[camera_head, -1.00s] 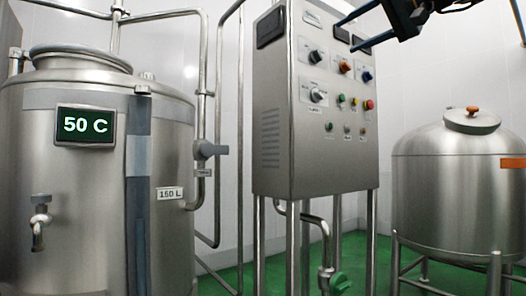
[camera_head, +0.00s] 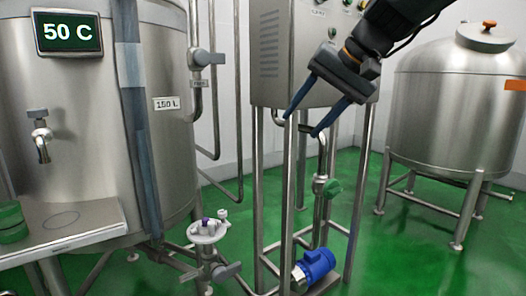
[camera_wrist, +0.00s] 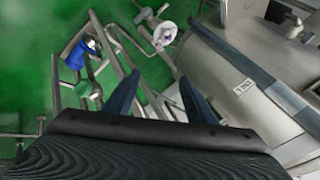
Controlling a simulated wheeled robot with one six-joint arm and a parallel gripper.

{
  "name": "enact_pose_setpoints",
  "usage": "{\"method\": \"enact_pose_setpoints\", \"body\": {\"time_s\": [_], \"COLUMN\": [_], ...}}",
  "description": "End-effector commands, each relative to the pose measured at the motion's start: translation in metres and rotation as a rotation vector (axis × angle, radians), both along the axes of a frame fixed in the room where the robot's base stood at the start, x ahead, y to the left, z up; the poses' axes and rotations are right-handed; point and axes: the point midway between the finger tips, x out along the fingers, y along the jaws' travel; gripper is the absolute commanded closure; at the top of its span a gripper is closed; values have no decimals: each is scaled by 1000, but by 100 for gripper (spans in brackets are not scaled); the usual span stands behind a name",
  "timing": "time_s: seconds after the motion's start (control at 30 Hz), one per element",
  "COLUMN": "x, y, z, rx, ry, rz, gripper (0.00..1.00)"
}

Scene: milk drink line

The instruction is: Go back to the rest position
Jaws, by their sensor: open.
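My gripper (camera_head: 303,125) is in front of the lower edge of the steel control cabinet (camera_head: 285,65) in the head view. Its two blue fingers point down and to the left, apart and with nothing between them. In the wrist view my gripper (camera_wrist: 163,84) also shows open and empty, above the green floor and pipework. My arm comes in from the upper right. The cabinet's upper part is cut off by the frame.
A steel tank (camera_head: 180,120) with a 50 C display (camera_head: 67,32) stands left, a smaller tank (camera_head: 450,115) right. A blue pump (camera_head: 317,264), a green valve handle (camera_head: 333,188) and a white round fitting (camera_head: 207,232) sit low. Green floor (camera_head: 390,250) is clear at lower right.

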Motion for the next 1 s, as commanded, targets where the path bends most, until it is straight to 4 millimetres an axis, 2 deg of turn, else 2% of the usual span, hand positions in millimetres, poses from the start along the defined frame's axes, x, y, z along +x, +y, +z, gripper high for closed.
{"method": "enact_pose_setpoints", "body": {"time_s": [0.03, 0.2, 0.3, 0.5, 0.73, 1.0], "x": [-20, -91, -131, -195, -254, -248], "y": [10, 22, 22, 12, -4, -19], "z": [-31, -124, -167, -227, -274, -248], "rx": [-43, -203, -291, -428, -555, -552], "ry": [46, 169, 223, 292, 340, 354], "rz": [32, 141, 207, 320, 440, 381], "gripper": [49, 49, 49, 49, 49, 49]}}
